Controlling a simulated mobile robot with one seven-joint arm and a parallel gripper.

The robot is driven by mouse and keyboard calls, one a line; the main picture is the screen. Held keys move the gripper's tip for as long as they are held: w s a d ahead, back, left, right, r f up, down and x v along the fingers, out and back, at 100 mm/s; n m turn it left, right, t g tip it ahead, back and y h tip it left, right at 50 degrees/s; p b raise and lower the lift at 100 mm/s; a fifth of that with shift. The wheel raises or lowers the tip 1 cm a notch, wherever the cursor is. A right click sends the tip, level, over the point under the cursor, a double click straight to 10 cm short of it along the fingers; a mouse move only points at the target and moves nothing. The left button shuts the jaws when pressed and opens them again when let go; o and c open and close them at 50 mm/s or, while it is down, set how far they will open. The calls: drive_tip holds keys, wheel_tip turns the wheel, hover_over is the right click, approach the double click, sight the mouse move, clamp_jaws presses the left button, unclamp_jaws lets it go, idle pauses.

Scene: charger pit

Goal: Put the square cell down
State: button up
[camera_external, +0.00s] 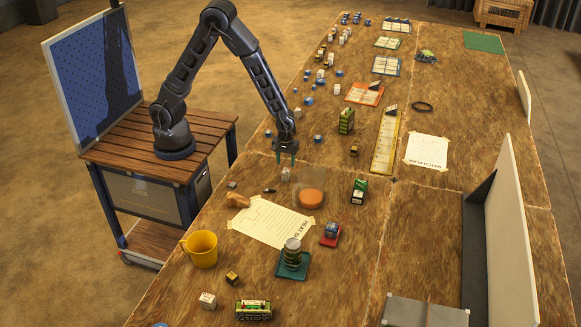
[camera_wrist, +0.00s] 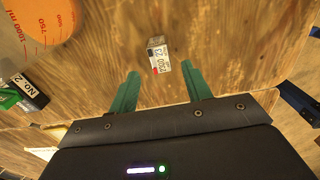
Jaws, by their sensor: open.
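A small square cell (camera_external: 286,174) with a white printed label stands on the wooden table just below my gripper (camera_external: 286,160). In the wrist view the cell (camera_wrist: 158,55) is just beyond my gripper (camera_wrist: 160,70), roughly in line with the gap between the two green fingertips. The fingers are spread apart with bare wood showing between them. The cell appears free of both fingers. Its underside is hidden, but it looks to be resting on the table.
A round orange thing (camera_external: 311,199) is right of the cell; its printed scale shows in the wrist view (camera_wrist: 42,18). A green and black block (camera_external: 359,190) stands further right. A taped paper sheet (camera_external: 268,222), a dark small piece (camera_external: 269,190) and a yellow mug (camera_external: 201,249) are nearer the front.

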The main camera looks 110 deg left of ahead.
wheel_tip(320, 180, up, 6)
wheel_tip(320, 180, up, 10)
drive_tip(key=m+t, duration=0.1)
drive_tip(key=m, duration=0.3)
hover_over(286, 170)
drive_tip(key=s+d, duration=0.2)
drive_tip(key=s, duration=0.2)
drive_tip(key=s+d+r+m+t+h, duration=0.1)
drive_tip(key=s+d+r+m, duration=0.1)
drive_tip(key=s+r+m, duration=0.6)
drive_tip(key=s+d+r+m+t, duration=0.1)
drive_tip(key=s+r+m, duration=0.2)
drive_tip(key=s+r, duration=0.3)
drive_tip(key=s+d+r+m+t+y, duration=0.1)
drive_tip(key=s+r+m, duration=0.2)
drive_tip(key=s+r, duration=0.4)
drive_tip(key=s, duration=0.4)
drive_tip(key=shift+t, duration=0.3)
drive_tip(key=shift+s+r, duration=0.1)
